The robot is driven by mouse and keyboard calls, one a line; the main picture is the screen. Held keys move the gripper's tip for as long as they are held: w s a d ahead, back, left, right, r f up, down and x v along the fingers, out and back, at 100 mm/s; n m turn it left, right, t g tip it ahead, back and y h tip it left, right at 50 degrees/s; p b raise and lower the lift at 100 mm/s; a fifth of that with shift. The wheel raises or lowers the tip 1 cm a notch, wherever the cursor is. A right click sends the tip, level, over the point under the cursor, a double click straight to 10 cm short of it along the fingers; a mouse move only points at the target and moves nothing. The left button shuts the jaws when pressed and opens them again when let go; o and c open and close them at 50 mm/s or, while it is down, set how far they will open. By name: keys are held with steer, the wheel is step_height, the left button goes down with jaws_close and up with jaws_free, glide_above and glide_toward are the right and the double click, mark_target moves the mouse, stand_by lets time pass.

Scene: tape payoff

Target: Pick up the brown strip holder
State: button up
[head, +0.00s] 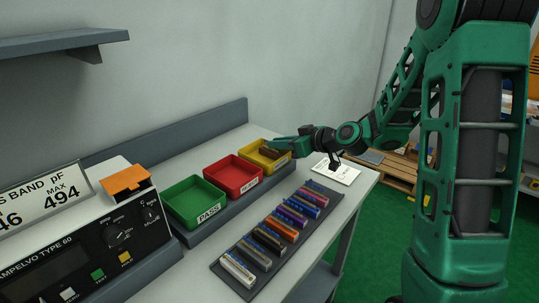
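A small brown piece (270,152) shows in the yellow tray (250,154), partly hidden by my gripper; I cannot tell for sure if it is a strip holder. Another dark, brownish strip holder (270,240) lies in the row on the dark mat (222,268), between a grey holder (255,254) and an orange one (281,229). My gripper (284,144) is over the right side of the yellow tray, pointing left. Its fingers are too small and overlapped to show whether they are open or hold anything.
Red (233,177) and green (194,203) trays stand left of the yellow one. The mat also bears white, blue, purple and red holders. A white card (340,172) lies at the bench's right end. A tester (115,245) stands at the left.

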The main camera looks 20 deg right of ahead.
steer(key=x, duration=0.3)
steer(key=shift+w+a, duration=0.25)
steer(key=shift+r, duration=0.1)
jaws_close()
